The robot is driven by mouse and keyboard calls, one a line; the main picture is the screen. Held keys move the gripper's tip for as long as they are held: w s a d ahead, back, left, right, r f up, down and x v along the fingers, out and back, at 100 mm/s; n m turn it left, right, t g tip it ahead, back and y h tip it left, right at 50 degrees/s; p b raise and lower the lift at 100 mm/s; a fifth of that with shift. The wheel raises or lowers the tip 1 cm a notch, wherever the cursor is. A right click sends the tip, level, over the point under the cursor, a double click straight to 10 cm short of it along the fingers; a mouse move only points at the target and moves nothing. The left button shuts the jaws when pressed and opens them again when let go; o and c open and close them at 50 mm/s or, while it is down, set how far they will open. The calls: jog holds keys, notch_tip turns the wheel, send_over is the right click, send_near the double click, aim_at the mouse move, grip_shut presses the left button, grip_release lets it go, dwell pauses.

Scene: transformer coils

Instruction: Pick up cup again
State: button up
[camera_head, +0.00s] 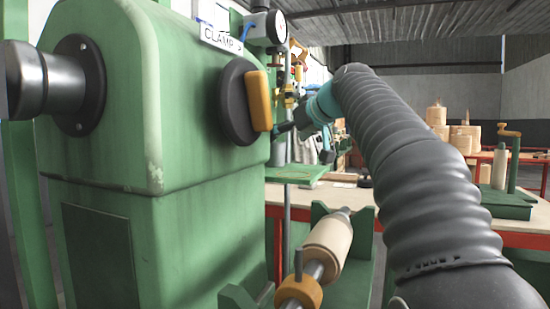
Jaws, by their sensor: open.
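I cannot make out a cup in this view. My gripper (304,140) is small and far off at the end of my arm, beyond the teal wrist (318,106). Its dark fingers appear spread apart, and I see nothing held between them. It is just right of the green machine, near a black disc (236,101) with an orange block (259,101) on its side. Whether it touches anything there is not clear. My arm hides part of the bench behind it.
The green machine (110,130) fills the left, with a "CLAMP" sign (221,39) and gauge (276,27). A pale roll (328,243) lies on a shaft below. A red-edged bench (525,210) stands behind, with wound coils (465,138) farther back.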

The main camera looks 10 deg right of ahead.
aim_at(275, 145)
jog(key=shift+x, duration=3.35)
jog(key=shift+s+r, duration=0.1)
jog(key=shift+r, duration=0.05)
jog(key=c, duration=1.4)
